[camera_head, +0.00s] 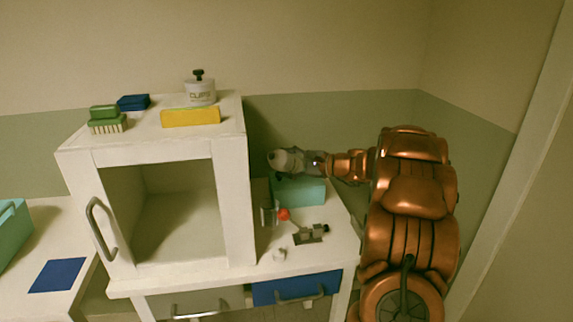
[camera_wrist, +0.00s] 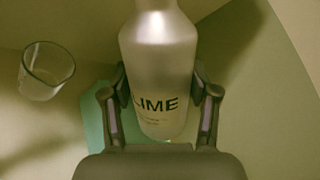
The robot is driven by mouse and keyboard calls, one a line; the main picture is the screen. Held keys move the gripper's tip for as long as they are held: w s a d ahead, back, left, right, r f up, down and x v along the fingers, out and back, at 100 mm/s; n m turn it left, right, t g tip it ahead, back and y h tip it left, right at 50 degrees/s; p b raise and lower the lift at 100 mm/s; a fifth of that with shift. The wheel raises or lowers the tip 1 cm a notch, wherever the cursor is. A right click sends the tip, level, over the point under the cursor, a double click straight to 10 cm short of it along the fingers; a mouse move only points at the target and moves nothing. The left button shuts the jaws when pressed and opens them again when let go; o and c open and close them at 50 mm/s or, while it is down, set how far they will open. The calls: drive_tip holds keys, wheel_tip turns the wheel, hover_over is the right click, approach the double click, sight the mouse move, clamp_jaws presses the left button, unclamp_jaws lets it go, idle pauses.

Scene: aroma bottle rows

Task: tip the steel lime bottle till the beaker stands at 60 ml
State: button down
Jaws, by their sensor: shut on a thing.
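My gripper (camera_wrist: 160,95) is shut on the steel lime bottle (camera_wrist: 160,60), its fingers on both sides of the lower body. The bottle is satin grey with a dark "LIME" label; its neck runs out of the top of the wrist view. In the head view the bottle (camera_head: 286,160) is held above the right end of the counter, in front of my gripper (camera_head: 312,164). The clear glass beaker (camera_wrist: 45,75) shows at the left of the wrist view, apart from the bottle. It looks empty; I cannot read its level. No stream shows.
A teal box (camera_head: 302,191) lies under the gripper. A red ball (camera_head: 283,214) and a small dark device (camera_head: 311,234) are on the counter.

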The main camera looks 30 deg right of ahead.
drive_tip(key=shift+w+d+f+n+h+b, duration=0.2)
drive_tip(key=shift+n+b, duration=0.3)
drive_tip(key=shift+b, duration=0.85)
drive_tip(key=shift+s+d+f+n+h+b, duration=0.15)
drive_tip(key=shift+f+n+b, duration=0.25)
drive_tip(key=shift+b, duration=0.95)
drive_tip(key=shift+w+d+f+n+h+b, duration=0.15)
drive_tip(key=shift+n+b, duration=0.45)
drive_tip(key=shift+b, duration=0.75)
idle(2.7)
drive_tip(key=shift+a+r+p, duration=0.15)
drive_tip(key=shift+r+p, duration=0.05)
drive_tip(key=shift+p, duration=0.3)
drive_tip(key=shift+f, duration=0.15)
idle(0.6)
